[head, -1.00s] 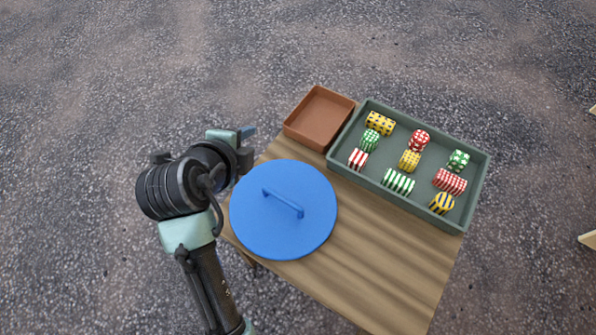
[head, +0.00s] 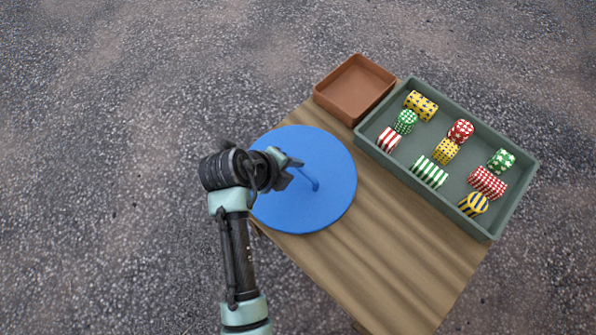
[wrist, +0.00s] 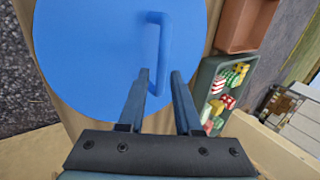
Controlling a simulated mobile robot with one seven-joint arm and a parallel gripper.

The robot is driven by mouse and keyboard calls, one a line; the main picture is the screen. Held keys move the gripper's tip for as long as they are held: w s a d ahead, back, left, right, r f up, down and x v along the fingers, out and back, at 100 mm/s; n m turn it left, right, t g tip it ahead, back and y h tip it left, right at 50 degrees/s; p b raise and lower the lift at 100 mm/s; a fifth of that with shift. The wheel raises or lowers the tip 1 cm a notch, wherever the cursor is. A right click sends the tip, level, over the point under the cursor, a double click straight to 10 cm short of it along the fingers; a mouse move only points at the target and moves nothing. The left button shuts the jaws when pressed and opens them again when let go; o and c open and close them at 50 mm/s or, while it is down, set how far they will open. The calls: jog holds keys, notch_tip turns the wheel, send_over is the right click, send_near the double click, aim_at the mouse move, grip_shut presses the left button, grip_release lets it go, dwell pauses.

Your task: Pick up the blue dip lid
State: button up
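The blue dip lid (head: 325,205) is a round disc with a bar handle (head: 309,179), lying at the left end of the wooden table. It also fills much of the wrist view (wrist: 85,60), where its upright handle (wrist: 160,40) shows beyond my fingers. My gripper (head: 296,168) is over the lid, close to the handle, and hides part of the lid in the head view. In the wrist view my gripper (wrist: 160,82) has its two fingers apart, with the near end of the handle seen between them. I cannot tell whether the fingers touch the handle.
A green tray (head: 449,210) with several striped and dotted sweets stands at the table's right back. An empty brown tray (head: 355,88) sits beside it. The wooden table (head: 390,255) is clear in front of the green tray.

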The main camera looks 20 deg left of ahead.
aim_at(320, 192)
jog(key=b+x, duration=0.1)
jog(key=x, duration=0.4)
jog(key=shift+w+a+b, duration=0.15)
jog(key=shift+b, duration=0.15)
jog(key=shift+r, duration=0.1)
grip_shut()
dwell(0.9)
